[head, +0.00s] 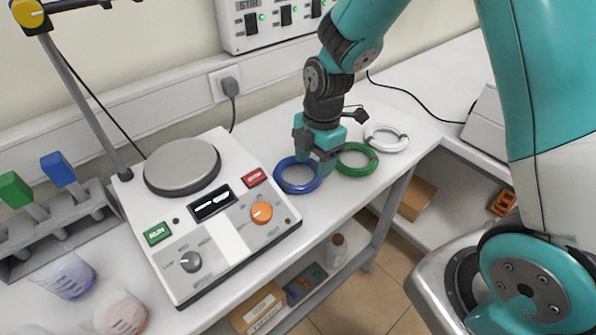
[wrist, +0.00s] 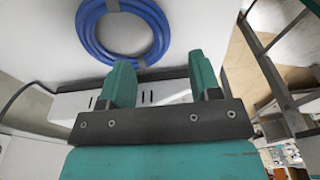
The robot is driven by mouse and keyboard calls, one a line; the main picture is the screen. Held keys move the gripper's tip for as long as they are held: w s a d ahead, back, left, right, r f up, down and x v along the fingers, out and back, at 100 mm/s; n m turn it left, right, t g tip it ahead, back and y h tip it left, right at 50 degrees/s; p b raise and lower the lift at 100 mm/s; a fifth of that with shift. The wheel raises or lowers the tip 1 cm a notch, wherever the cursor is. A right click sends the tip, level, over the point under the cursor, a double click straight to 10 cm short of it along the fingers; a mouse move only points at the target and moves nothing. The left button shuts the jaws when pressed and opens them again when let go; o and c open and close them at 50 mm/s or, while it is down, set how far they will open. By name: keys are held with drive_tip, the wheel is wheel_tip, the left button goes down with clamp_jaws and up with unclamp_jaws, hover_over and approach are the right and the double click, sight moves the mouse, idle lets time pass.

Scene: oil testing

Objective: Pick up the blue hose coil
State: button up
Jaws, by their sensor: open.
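The blue hose coil (head: 297,188) lies flat on the white bench, just right of the hotplate device. In the wrist view the blue hose coil (wrist: 88,40) is at the top, beyond my fingertips. My gripper (head: 318,170) is above the bench at the coil's right side, over the gap between the blue and green coils. In the wrist view my gripper (wrist: 158,78) shows two teal fingers set apart with nothing between them. The head view does not show clearly how high the fingertips are above the coil.
A green coil (head: 357,160) and a white coil (head: 386,138) lie to the right on the bench. The hotplate device (head: 222,215) stands close on the left. A wall socket (head: 228,84) with a plugged cable is behind. The bench's front edge (head: 330,228) is near the coils.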

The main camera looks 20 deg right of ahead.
sight(312, 180)
drive_tip(key=shift+a+f+p, duration=0.2)
drive_tip(key=shift+f+p, duration=0.5)
drive_tip(key=shift+f, duration=2.3)
clamp_jaws()
drive_tip(key=shift+r, duration=0.15)
wheel_tip(312, 180, up, 20)
drive_tip(key=b, duration=0.1)
drive_tip(key=shift+b, duration=0.3)
